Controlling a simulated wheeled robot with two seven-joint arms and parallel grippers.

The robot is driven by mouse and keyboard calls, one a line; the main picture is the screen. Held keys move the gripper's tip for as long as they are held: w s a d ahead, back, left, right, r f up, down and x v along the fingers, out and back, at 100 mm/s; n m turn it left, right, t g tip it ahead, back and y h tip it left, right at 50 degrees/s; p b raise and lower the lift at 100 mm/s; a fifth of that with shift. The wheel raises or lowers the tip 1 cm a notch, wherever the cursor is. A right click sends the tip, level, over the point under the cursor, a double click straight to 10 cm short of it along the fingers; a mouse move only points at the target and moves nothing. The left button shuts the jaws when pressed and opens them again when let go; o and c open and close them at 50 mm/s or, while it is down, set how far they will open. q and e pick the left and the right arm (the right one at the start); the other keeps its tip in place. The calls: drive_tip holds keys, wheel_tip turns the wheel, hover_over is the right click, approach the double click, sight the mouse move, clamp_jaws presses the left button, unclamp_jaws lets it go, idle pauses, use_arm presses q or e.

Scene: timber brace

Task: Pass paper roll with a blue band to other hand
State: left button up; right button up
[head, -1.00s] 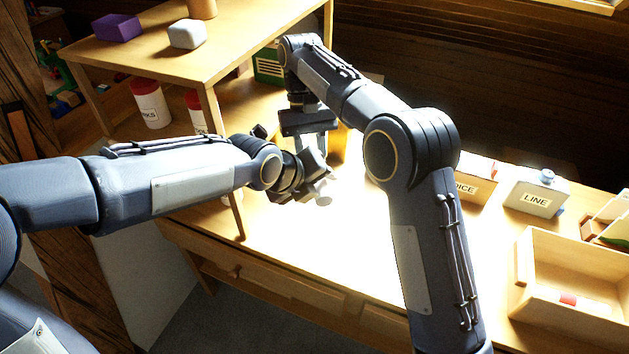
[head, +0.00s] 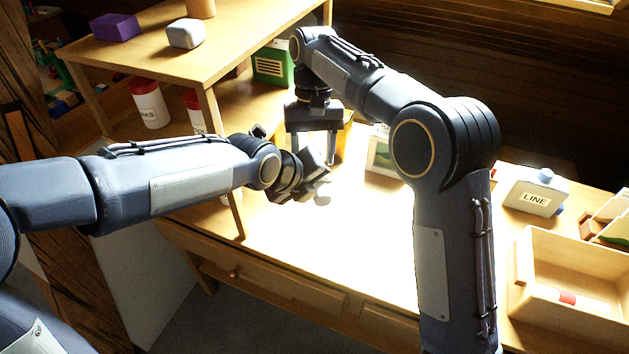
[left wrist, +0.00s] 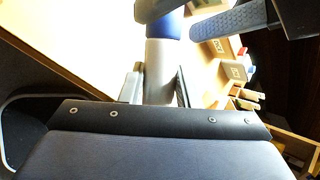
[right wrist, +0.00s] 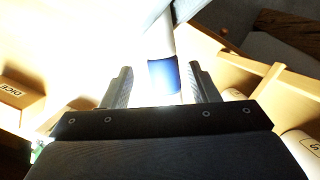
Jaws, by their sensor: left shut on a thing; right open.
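The paper roll is white with a blue band (right wrist: 164,76). In the left wrist view its white body (left wrist: 158,72) rises from between the fingers of my left gripper (left wrist: 157,88), which is shut on it. The blue band is on the part beyond those fingers. In the head view my left gripper (head: 316,186) is over the bright table and the roll is mostly hidden. My right gripper (head: 317,152) is open just above and beyond it. In the right wrist view the banded part lies between the open fingers (right wrist: 160,88), with visible gaps beside it.
A wooden shelf (head: 230,50) stands at the back left, its post near my left gripper. A green box (head: 272,64) and a framed item (head: 383,158) are behind.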

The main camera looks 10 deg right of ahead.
drive_tip(key=s+d+r+m+t+y, duration=0.2)
drive_tip(key=s+d+r+t+y, duration=0.25)
drive_tip(key=s+d, duration=0.75)
drive_tip(key=s+f+t, duration=0.2)
drive_tip(key=s+f, duration=0.2)
drive_tip(key=s, duration=0.4)
drive_tip(key=s+f+t+h, duration=0.1)
drive_tip(key=s+f+t, duration=0.1)
drive_tip(key=s, duration=0.7)
drive_tip(key=shift+d+f, duration=0.45)
drive_tip(key=shift+f, duration=0.45)
